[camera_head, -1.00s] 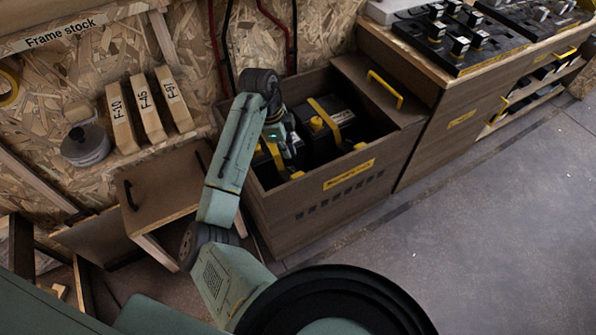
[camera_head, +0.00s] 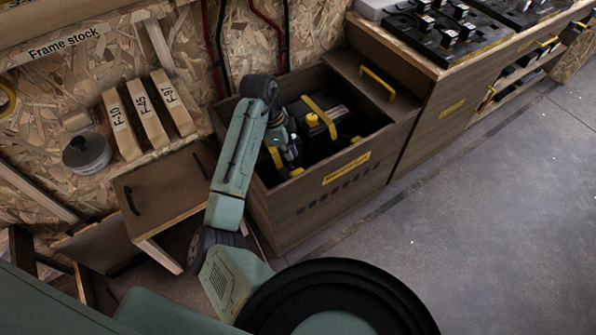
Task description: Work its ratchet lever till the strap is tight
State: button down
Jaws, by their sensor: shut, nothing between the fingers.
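An open wooden battery box (camera_head: 330,205) holds dark batteries. A yellow strap (camera_head: 322,120) runs over the right-hand battery (camera_head: 342,112), with a yellow block (camera_head: 312,119) beside it. More yellow strap (camera_head: 275,156) shows at the left of the box, partly behind my arm. My gripper (camera_head: 292,158) is inside the box mouth, pointing down near the front left, close to this left strap. Its fingers are small and dark; it looks shut and empty. I cannot make out the ratchet lever or whether the gripper touches anything. Strap tension cannot be told.
The box's walls surround my gripper. A lid with a yellow handle (camera_head: 377,84) is at its right. A bench (camera_head: 440,85) with more batteries stands further right. A wooden stool-like piece (camera_head: 165,195) and a shelf with labelled blocks (camera_head: 146,115) are left. The floor (camera_head: 480,230) at right is clear.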

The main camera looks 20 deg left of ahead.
aim_at(297, 172)
jog(key=shift+b+x, duration=2.2)
jog(key=shift+x, duration=1.2)
